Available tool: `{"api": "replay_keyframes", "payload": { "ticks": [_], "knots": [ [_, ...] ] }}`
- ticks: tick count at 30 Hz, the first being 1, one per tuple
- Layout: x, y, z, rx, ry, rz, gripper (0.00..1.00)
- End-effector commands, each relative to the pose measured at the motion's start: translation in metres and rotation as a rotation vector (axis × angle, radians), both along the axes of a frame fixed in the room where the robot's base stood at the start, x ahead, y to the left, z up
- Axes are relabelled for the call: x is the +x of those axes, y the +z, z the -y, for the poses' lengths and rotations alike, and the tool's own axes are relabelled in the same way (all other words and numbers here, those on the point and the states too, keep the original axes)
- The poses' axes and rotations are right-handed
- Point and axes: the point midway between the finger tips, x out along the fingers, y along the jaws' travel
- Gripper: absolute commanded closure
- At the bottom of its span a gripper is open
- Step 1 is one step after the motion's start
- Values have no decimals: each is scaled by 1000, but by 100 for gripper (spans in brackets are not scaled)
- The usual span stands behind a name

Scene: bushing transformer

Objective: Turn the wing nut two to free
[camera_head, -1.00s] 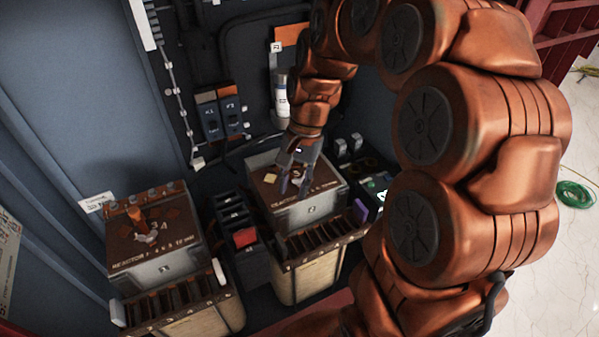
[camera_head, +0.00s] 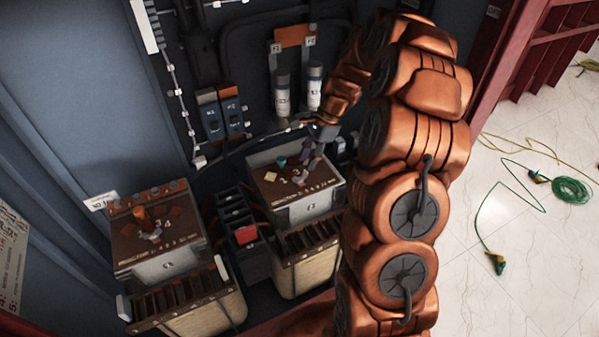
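The right reactor unit (camera_head: 297,208) has a brown top and a light front plate. Near the middle of its top is a small pale metal piece (camera_head: 300,179), which looks like the wing nut; its exact shape is too small to tell. A yellow tag (camera_head: 270,176) and a small teal piece (camera_head: 281,162) also show on this top. My gripper (camera_head: 311,163) points down over the back right of the top, just behind and right of the pale piece. I cannot tell whether the fingers touch it or how wide they stand.
The left reactor unit (camera_head: 168,265) carries a similar pale piece (camera_head: 151,234) beside an orange part (camera_head: 139,214). A dark rack with a red block (camera_head: 246,234) stands between the units. White cylinders (camera_head: 315,87) hang on the back panel. Green cable (camera_head: 572,190) lies on the floor at right.

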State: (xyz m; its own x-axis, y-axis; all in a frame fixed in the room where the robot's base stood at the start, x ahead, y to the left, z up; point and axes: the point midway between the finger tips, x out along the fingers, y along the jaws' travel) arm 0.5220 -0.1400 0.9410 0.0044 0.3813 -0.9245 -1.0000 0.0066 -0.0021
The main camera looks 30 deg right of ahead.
Motion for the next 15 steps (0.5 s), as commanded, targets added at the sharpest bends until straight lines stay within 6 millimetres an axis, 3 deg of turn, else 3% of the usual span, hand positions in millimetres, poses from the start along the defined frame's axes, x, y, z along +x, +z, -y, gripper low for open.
{"api": "replay_keyframes", "payload": {
  "ticks": [9, 15],
  "knots": [
    [-2, -40, -18, 3, 3, -5, 67],
    [-2, -52, -23, 2, 4, -4, 67]
  ]
}}
